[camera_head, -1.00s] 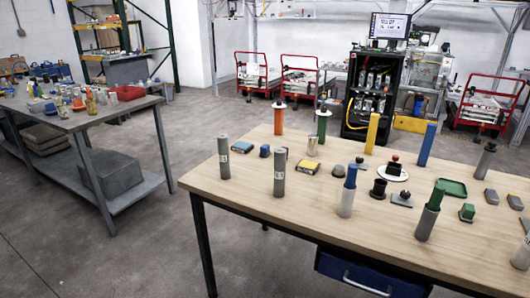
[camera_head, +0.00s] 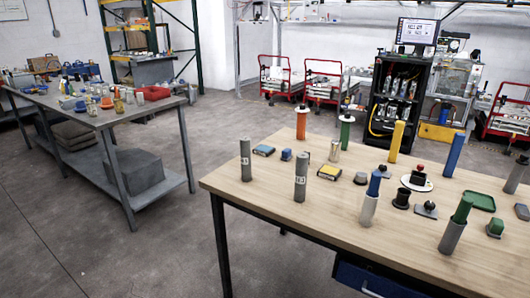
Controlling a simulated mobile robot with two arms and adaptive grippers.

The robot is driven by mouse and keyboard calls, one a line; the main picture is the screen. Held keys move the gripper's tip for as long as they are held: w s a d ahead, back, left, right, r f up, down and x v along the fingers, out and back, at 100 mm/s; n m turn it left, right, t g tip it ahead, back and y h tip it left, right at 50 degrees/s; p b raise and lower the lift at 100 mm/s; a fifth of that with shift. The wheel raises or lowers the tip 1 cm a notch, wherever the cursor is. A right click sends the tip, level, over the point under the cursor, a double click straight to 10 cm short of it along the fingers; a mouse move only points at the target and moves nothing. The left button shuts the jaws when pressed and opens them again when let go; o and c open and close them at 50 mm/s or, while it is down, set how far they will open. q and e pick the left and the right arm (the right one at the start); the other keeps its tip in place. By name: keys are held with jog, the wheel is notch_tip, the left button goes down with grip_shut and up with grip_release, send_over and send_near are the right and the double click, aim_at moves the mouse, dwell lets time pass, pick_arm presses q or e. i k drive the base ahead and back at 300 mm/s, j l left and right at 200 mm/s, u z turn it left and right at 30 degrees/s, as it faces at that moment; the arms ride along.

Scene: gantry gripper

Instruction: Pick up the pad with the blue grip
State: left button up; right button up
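Several small pieces stand on the wooden table (camera_head: 290,212). A light cylinder with a blue upper part (camera_head: 370,197) stands upright near the middle. A flat grey pad with a dark knob (camera_head: 426,209) lies to its right. I cannot tell for sure which piece is the pad with the blue grip. Neither of my grippers is in view.
Two grey cylinders (camera_head: 300,177) stand near the table's left part. Orange (camera_head: 301,124), yellow (camera_head: 396,142) and blue (camera_head: 454,154) posts stand at the back. A grey workbench (camera_head: 135,110) is at the left, with open floor (camera_head: 165,235) between.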

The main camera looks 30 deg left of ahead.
aim_at(287, 153)
jog(key=i+j+z, duration=0.1)
jog(key=j, duration=0.3)
jog(key=i+j+z, duration=0.1)
jog(key=j, duration=0.3)
jog(key=i+j+z, duration=0.1)
jog(key=j, duration=0.35)
jog(key=i+j+z, duration=0.1)
jog(key=j, duration=0.3)
jog(key=i+j+z, duration=0.1)
jog(key=j, duration=0.35)
jog(key=i, duration=0.1)
